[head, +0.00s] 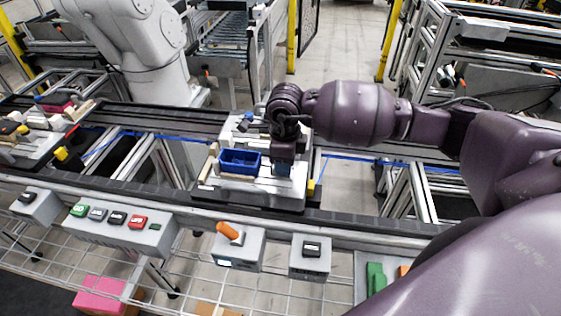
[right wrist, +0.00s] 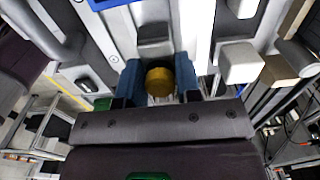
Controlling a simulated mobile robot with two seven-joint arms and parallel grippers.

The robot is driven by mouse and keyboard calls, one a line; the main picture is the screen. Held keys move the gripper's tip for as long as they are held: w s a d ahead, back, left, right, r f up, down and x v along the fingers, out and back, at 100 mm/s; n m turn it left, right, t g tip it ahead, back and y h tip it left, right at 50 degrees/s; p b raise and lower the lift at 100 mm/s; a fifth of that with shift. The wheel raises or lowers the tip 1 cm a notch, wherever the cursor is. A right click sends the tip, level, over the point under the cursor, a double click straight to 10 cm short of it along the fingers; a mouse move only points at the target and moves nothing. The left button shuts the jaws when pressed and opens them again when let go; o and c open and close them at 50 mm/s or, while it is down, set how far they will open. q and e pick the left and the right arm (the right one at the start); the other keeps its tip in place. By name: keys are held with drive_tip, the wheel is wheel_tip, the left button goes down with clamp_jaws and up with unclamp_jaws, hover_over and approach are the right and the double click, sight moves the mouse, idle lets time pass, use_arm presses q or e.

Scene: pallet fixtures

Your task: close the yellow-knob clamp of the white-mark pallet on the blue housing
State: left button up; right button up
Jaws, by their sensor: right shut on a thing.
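The blue housing (head: 238,161) is an open blue box on the middle pallet (head: 262,190), which stands on the conveyor. A corner of the housing also shows at the top of the right wrist view (right wrist: 103,4). My right gripper (head: 283,172) reaches down over the pallet, just right of the housing. In the right wrist view the yellow knob (right wrist: 160,82) sits between the blue fingers of my right gripper (right wrist: 160,90), which is shut on it. The head view hides the knob behind the gripper. I cannot make out a white mark. My left gripper is not in view.
Another loaded pallet (head: 30,150) stands at the left on the conveyor. A button box (head: 120,232) and a box with an orange lever (head: 238,248) line the front rail. A white robot arm (head: 135,45) stands behind the conveyor.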

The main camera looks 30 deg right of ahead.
drive_tip(key=shift+w+a, duration=0.1)
idle(0.3)
drive_tip(key=shift+w+a+b, duration=0.5)
drive_tip(key=shift+w+a, duration=0.2)
drive_tip(key=shift+a, duration=0.25)
drive_tip(key=o, duration=0.7)
drive_tip(key=shift+r+p, duration=1.1)
drive_tip(key=shift+r, duration=0.9)
drive_tip(key=shift+r+p, duration=0.65)
drive_tip(key=shift+r, duration=0.7)
drive_tip(key=shift+r+p, duration=0.3)
drive_tip(key=shift+r, duration=0.35)
